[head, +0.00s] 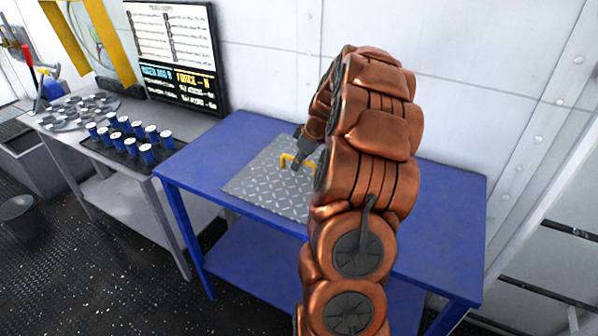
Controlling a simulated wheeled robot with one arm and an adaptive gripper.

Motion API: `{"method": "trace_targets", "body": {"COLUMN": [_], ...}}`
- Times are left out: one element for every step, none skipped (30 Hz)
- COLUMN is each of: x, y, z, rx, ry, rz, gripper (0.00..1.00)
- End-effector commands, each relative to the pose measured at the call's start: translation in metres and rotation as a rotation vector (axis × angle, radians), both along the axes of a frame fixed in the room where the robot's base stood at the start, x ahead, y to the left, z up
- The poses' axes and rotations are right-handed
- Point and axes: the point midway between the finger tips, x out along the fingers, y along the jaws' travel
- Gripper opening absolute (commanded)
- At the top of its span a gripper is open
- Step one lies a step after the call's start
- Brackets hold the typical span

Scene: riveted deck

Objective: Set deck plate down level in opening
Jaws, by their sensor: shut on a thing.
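The deck plate (265,178) is a grey diamond-tread sheet with a yellow handle (287,160) standing up from it. It lies on or just above the blue table (205,147); I cannot tell whether it touches the top. It looks about level. My gripper (296,163) is at the yellow handle and shut on it. My copper-coloured arm hides the plate's right part and much of the table's middle. I cannot make out an opening in this view.
A grey bench (85,150) at the left holds a dark tray with several blue cans (124,122) and grey round parts (75,112). A screen (178,52) stands behind it. A white riveted wall (265,60) closes the back. The table's right end is bare.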

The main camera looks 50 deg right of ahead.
Motion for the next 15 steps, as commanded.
{"method": "trace_targets", "body": {"x": [0.0003, 0.0003, 0.0003, 0.0003, 0.0003, 0.0003, 0.0004, 0.0004, 0.0003, 0.0003, 0.0003, 0.0004, 0.0003, 0.0003, 0.0012], "y": [-0.0001, -0.0001, -0.0001, -0.0001, -0.0001, -0.0001, -0.0002, -0.0002, -0.0002, -0.0002, -0.0003, -0.0005, -0.0005, -0.0006, -0.0008], "z": [0.0007, 0.0007, 0.0007, 0.0009, 0.0011, 0.0016, 0.0022, 0.0027, 0.0038, 0.0046, 0.0056, 0.0071, 0.0083, 0.0096, 0.0098], "rx": [-0.001, -0.001, -0.001, -0.001, -0.001, -0.001, -0.001, -0.001, -0.001, -0.001, -0.001, -0.002, -0.002, -0.003, -0.004], "ry": [-0.001, -0.001, -0.001, -0.001, -0.001, -0.001, -0.001, -0.001, -0.001, -0.001, 0.0, -0.001, -0.001, -0.001, -0.003], "rz": [0.0, 0.0, 0.0, 0.0, 0.0, 0.0, 0.0, 0.0, 0.0, 0.0, 0.0, 0.0, 0.0, 0.0, 0.001], "gripper": [0.0, 0.0, 0.0, 0.0, 0.0, 0.0, 0.0, 0.0, 0.0, 0.0, 0.0, 0.0, 0.0, 0.0, 0.0]}}
